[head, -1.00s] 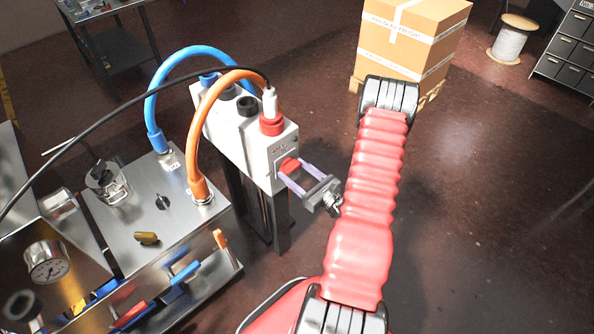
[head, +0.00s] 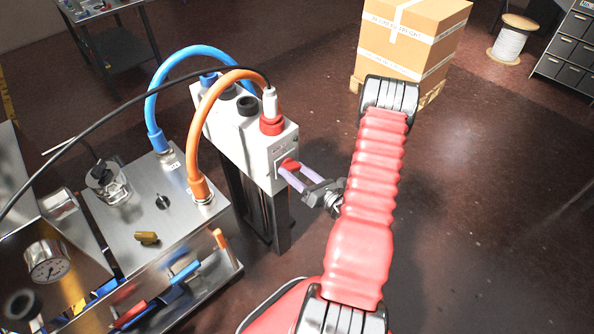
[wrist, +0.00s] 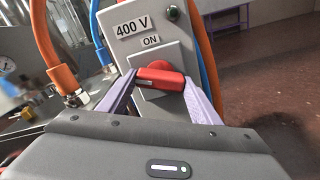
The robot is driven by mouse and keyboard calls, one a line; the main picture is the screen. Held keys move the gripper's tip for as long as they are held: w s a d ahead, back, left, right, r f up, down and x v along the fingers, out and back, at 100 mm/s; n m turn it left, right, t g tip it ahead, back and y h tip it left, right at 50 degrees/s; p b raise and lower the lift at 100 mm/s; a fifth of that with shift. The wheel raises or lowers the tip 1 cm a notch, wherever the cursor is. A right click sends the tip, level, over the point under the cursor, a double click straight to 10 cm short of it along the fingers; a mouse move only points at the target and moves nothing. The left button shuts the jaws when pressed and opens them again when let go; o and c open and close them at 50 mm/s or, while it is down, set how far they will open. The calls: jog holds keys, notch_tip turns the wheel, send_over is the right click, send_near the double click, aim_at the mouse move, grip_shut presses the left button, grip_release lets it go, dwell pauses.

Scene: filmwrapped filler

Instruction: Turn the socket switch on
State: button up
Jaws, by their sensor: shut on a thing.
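The socket box (head: 262,160) is a light grey housing on a dark post. Its front face carries a red switch handle (head: 290,163). In the wrist view the handle (wrist: 160,77) shows as a red bar with a pale mark, below a tilted "ON" label (wrist: 150,40) and a "400 V" label (wrist: 134,26). My gripper (wrist: 159,81) is shut on the handle, with one purple finger at each end. The gripper (head: 287,168) also shows in the head view, reaching the switch from the right. The fingers hide part of the handle there.
A steel bench (head: 135,215) with a gauge, levers and hose fittings stands left of the box. A blue hose (head: 153,88), an orange hose (head: 203,110) and a black cable (head: 120,106) arch over it. A carton (head: 410,40) stands behind. Floor at right is clear.

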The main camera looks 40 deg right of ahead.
jog(key=m, duration=0.6)
jog(key=shift+d+m, duration=0.2)
jog(key=shift+m, duration=0.1)
jog(key=m, duration=0.6)
jog(key=shift+m, duration=0.3)
jog(key=shift+f, duration=0.1)
jog(key=o, duration=1.1)
jog(key=shift+a, duration=0.1)
jog(key=shift+s, duration=6.95)
